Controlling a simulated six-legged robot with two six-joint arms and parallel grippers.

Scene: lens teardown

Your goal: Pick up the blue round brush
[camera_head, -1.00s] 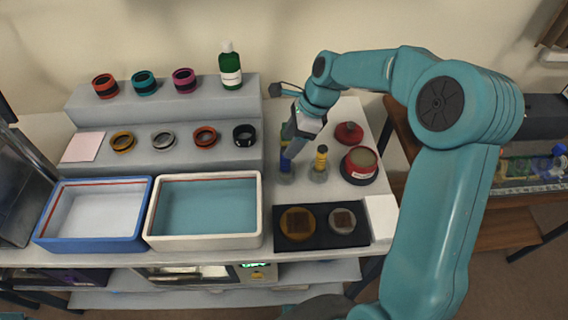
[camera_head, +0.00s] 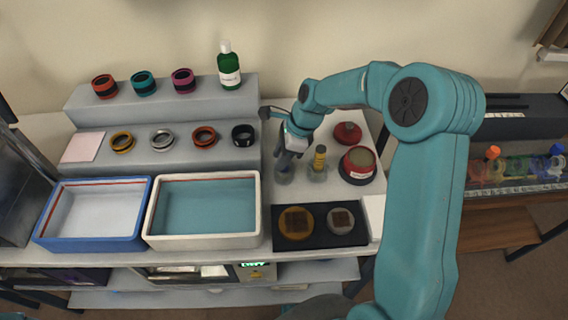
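My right gripper (camera_head: 285,163) points down over a small clear jar (camera_head: 284,178) on the white table. The blue round brush stood in that jar a second ago; now the fingers cover its place and I cannot make out its blue handle. I cannot tell whether the fingers are open or shut on it. A yellow-handled brush (camera_head: 320,157) stands upright in a second clear jar (camera_head: 318,175) just to the right. My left gripper is not in view.
A red round tin (camera_head: 358,174) and a dark red knobbed object (camera_head: 348,134) stand right of the jars. A black tray (camera_head: 320,240) lies in front. A cream tray (camera_head: 153,228) and a blue tray (camera_head: 42,232) stand left. A stepped grey shelf (camera_head: 200,152) holds rings and a green bottle (camera_head: 229,68).

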